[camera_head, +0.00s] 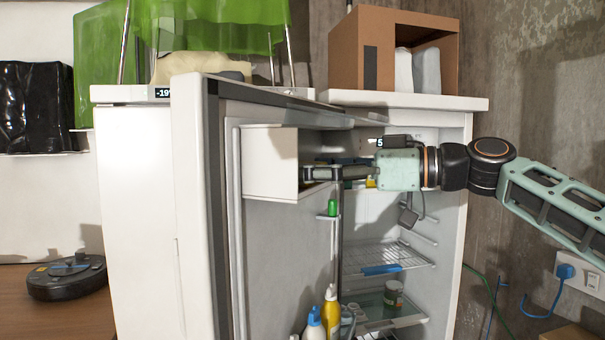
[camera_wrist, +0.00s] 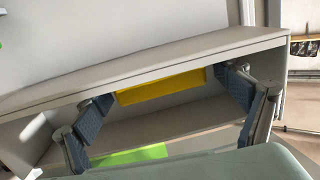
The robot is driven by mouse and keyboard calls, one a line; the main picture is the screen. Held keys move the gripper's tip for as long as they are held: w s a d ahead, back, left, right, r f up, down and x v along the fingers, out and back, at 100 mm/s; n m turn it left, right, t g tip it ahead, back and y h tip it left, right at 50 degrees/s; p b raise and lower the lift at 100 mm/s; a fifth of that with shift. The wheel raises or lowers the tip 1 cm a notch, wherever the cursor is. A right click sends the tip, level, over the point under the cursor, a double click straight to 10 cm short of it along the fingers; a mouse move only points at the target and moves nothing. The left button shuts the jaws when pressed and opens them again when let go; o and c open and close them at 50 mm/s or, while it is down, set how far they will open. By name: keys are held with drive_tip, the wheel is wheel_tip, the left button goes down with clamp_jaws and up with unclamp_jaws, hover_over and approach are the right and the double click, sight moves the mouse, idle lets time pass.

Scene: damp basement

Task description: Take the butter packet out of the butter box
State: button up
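The butter box is the white box (camera_head: 270,163) fixed high on the inner side of the open fridge door. In the wrist view its pale rim (camera_wrist: 60,95) frames an open side facing my gripper. A yellow block (camera_wrist: 162,87), which looks like the butter packet, lies inside against the far upper wall. My gripper (camera_head: 308,174) is at the box's right, open side. In the wrist view my gripper (camera_wrist: 163,98) is open, its blue-padded fingers spread on either side of the yellow block with nothing between them. Whether the fingertips touch the packet I cannot tell.
A green item (camera_head: 332,207) sits on a small door shelf below my gripper. Bottles (camera_head: 331,310) stand lower on the door. Inside the fridge are wire shelves (camera_head: 385,257) and a jar (camera_head: 392,294). A cardboard box (camera_head: 345,50) is on top.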

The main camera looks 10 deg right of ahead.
drive_tip(key=c, duration=1.1)
drive_tip(key=shift+r, duration=0.55)
drive_tip(key=shift+s+d+r, duration=0.1)
drive_tip(key=shift+d+r, duration=0.1)
drive_tip(key=shift+r, duration=0.45)
drive_tip(key=shift+d+r, duration=0.2)
drive_tip(key=shift+r, duration=0.4)
drive_tip(key=v, duration=1.7)
drive_tip(key=shift+r+p, duration=0.15)
drive_tip(key=shift+p, duration=0.2)
drive_tip(key=shift+s+d, duration=0.15)
drive_tip(key=shift+d, duration=0.05)
